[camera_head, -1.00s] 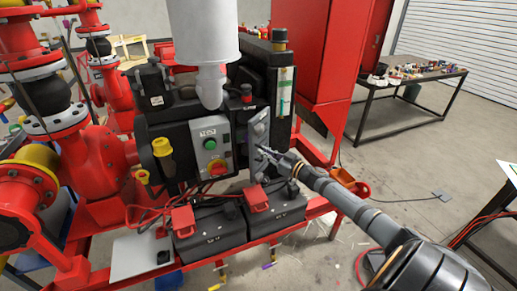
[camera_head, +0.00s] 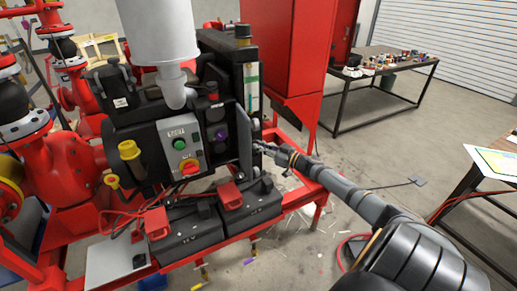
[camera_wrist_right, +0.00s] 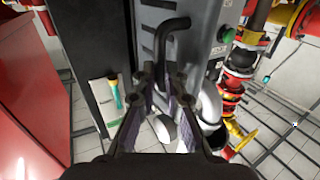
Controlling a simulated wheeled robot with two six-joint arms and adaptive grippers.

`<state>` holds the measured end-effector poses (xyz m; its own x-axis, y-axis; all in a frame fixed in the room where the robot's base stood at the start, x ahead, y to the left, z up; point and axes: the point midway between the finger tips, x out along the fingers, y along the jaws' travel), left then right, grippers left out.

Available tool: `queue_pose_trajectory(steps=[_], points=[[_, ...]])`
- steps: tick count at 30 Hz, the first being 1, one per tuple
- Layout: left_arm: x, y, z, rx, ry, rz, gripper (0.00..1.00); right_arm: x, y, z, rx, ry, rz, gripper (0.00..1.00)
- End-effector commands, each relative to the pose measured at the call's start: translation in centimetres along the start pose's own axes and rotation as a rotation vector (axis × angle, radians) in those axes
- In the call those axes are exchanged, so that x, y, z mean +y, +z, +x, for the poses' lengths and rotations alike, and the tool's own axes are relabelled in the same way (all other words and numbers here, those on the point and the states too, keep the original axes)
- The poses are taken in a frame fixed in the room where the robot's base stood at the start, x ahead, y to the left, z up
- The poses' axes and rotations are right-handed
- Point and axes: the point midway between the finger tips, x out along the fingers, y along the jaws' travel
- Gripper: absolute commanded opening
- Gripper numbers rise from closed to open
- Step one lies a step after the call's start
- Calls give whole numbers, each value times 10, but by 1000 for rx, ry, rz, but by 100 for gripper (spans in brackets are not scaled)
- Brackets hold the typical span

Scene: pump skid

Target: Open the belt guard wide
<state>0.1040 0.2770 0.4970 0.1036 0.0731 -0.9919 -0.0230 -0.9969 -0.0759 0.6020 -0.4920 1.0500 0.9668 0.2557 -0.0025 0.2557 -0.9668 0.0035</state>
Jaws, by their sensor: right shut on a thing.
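The belt guard (camera_head: 243,142) is a grey panel on the right side of the black engine, swung out so that it shows nearly edge-on in the head view. Purple and dark parts show in the opening behind it. In the right wrist view the guard (camera_wrist_right: 150,14) shows slots and a black bent handle (camera_wrist_right: 173,28). My right gripper (camera_head: 260,147) is at the guard's outer face. Its fingers (camera_wrist_right: 160,80) are closed around the handle's lower part, which they partly hide. My left gripper is in neither view.
A control panel (camera_head: 181,146) with green and red knobs sits left of the guard. Two black batteries (camera_head: 250,200) with red caps lie below on the red skid frame. A red cabinet (camera_head: 296,60) stands behind. Open floor lies to the right, before a table (camera_head: 385,75).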

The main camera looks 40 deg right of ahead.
Motion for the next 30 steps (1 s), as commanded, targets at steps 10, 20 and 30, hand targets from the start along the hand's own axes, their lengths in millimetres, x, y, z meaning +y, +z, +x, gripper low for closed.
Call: queue_pose_trajectory(steps=[10,20,30], points=[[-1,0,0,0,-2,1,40,3,-10,2,15,-3,1,0],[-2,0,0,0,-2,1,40,2,-11,3,17,-5,1,22],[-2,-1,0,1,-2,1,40,2,-8,2,14,-5,0,34]])
